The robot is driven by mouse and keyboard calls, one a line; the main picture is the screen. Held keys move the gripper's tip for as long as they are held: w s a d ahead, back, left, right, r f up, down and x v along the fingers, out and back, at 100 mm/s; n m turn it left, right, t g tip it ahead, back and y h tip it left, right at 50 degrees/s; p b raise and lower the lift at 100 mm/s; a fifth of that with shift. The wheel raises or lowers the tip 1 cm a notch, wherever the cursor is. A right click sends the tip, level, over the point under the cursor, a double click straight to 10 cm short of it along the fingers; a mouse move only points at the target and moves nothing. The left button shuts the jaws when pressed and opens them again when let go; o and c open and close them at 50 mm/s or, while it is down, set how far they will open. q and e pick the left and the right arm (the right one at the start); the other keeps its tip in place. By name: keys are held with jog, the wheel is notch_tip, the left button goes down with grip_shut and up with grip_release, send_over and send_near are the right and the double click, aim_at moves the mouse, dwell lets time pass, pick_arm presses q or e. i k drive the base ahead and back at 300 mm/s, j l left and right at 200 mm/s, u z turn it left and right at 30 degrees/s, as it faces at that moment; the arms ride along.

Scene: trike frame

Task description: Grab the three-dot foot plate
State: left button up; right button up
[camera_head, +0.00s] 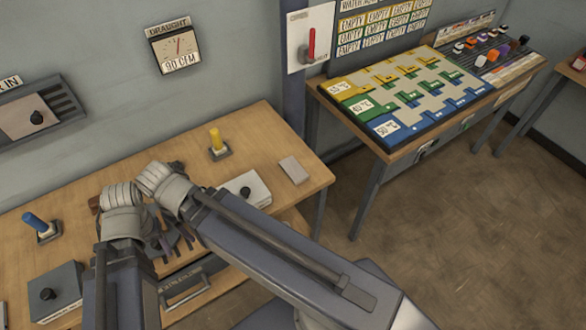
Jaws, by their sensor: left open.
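I cannot make out a foot plate with three dots in the head view. A small flat grey plate (294,170) lies at the right end of the wooden workbench, and no dots can be read on it. My left gripper (169,240) is low over the middle of the workbench, with dark fingers apart and partly covered by my arms. Nothing can be seen held in it. My right arm crosses from the lower right, and its gripper is not visible. My arms hide part of the bench top.
The workbench (262,128) carries a yellow peg (216,140), a blue peg (36,222), a white knobbed box (252,187) and a grey knobbed box (55,292). A second table at right holds a coloured board (436,78) and small blocks. Open floor (450,200) lies before it.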

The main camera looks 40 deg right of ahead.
aim_at(297, 174)
jog(key=k, duration=1)
